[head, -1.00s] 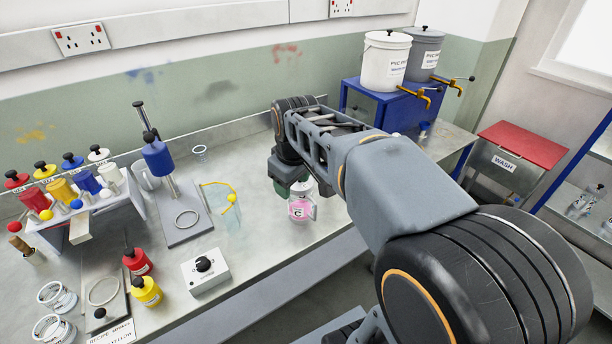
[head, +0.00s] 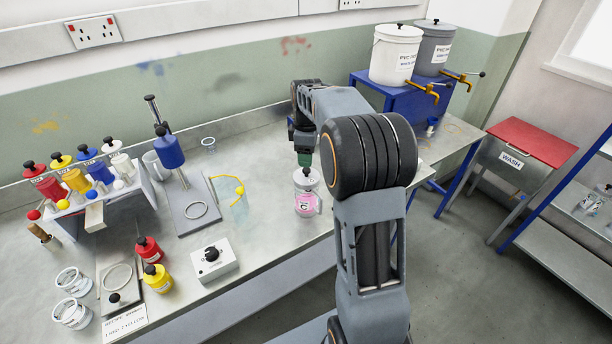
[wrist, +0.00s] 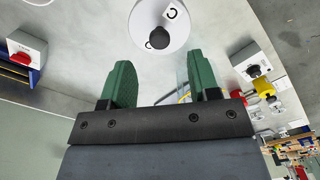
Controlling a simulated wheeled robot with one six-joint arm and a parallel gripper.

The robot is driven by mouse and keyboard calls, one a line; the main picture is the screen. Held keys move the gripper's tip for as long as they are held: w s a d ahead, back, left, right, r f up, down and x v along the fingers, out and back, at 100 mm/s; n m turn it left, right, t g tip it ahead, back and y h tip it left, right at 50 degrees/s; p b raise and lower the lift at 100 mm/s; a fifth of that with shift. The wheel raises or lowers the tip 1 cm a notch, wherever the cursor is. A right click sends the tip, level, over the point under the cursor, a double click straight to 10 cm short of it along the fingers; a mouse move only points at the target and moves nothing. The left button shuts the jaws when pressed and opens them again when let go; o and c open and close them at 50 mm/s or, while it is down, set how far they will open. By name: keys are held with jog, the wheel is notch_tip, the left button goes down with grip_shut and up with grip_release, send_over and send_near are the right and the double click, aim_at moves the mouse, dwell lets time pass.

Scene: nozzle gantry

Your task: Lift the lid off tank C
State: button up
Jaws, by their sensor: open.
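Tank C (head: 307,203) is a small clear jar with pink contents and a "C" label, standing on the bench in the head view. Its pale lid (wrist: 172,18) with a black knob (wrist: 158,38) shows from above in the wrist view, and the lid appears seated on the tank. My gripper (wrist: 155,80) has two green fingers, spread apart with nothing between them. The knob lies just beyond the fingertips, roughly midway between them. In the head view the gripper (head: 302,155) is just above and behind the lid; my arm hides part of the area to its right.
A white control box (head: 212,260) with a black knob and a clear yellow-edged item (head: 232,195) stand left of the tank. Red (head: 149,250) and yellow (head: 157,278) bottles are farther left. A blue stand (head: 372,92) with two buckets is at the back right.

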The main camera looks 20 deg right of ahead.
aim_at(306, 169)
jog(key=shift+f+p, duration=0.65)
jog(key=shift+f, duration=2.5)
jog(key=c, duration=1)
jog(key=shift+r, duration=0.1)
